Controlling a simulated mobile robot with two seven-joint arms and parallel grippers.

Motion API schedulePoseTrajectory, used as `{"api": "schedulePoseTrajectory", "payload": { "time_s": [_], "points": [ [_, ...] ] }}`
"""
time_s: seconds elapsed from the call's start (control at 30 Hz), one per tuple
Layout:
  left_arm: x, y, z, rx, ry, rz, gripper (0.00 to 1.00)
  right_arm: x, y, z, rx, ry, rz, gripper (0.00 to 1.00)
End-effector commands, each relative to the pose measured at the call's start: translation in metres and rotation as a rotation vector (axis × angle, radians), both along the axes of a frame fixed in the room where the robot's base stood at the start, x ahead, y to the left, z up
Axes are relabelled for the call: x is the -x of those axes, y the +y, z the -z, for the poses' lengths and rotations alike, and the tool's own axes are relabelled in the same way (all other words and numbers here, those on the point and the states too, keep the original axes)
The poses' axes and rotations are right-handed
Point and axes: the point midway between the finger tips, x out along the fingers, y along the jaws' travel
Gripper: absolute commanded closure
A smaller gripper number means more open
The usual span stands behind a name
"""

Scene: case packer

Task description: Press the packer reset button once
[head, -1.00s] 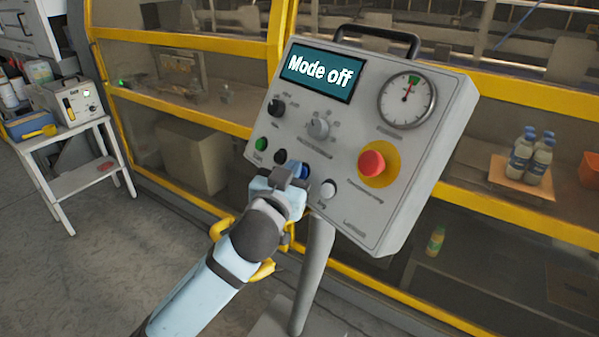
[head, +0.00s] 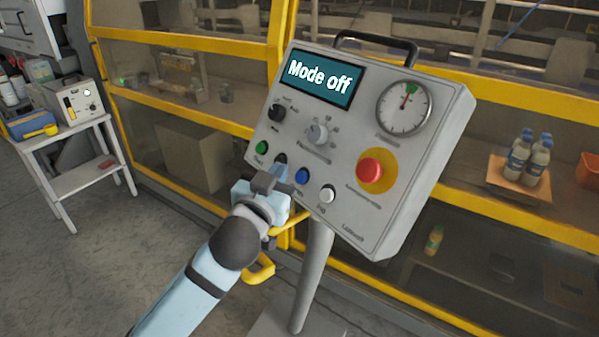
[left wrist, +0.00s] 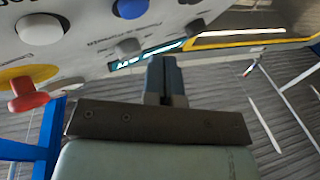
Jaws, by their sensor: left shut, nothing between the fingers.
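The grey control panel (head: 345,150) stands tilted on a post, with "Mode off" on its display (head: 321,78). Contact cannot be told. In the left wrist view the shut fingers (left wrist: 163,80) are apart from the blue button (left wrist: 131,8).
A red mushroom button (head: 370,171) on a yellow disc sits right of the row. A knob (head: 317,133) and a gauge (head: 404,107) are above. Yellow-framed glazing (head: 190,107) stands behind. A small side table (head: 75,150) is at the left.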

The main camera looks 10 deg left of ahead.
Motion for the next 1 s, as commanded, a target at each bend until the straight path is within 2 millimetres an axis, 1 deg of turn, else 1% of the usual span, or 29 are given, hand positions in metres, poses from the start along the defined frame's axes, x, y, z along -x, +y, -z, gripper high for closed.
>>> {"api": "schedulePoseTrajectory", "payload": {
  "time_s": [0.03, 0.1, 0.3, 1.0],
  "points": [
    [0.004, 0.003, -0.005, 0.0, 0.001, 0.0, 1.0, 0.0, 0.0, -0.006, 0.0, 0.0, 0.0, 0.33],
    [0.009, 0.007, -0.009, -0.001, 0.0, 0.0, 1.0, 0.0, 0.0, -0.009, 0.0, 0.0, 0.0, 0.33],
    [0.018, 0.013, -0.014, -0.001, -0.001, 0.0, 1.0, 0.0, 0.0, -0.014, 0.0, 0.0, 0.0, 0.33],
    [0.018, 0.014, -0.013, -0.001, -0.001, 0.0, 1.0, 0.0, 0.0, -0.014, 0.0, 0.0, 0.0, 0.33]
  ]
}}
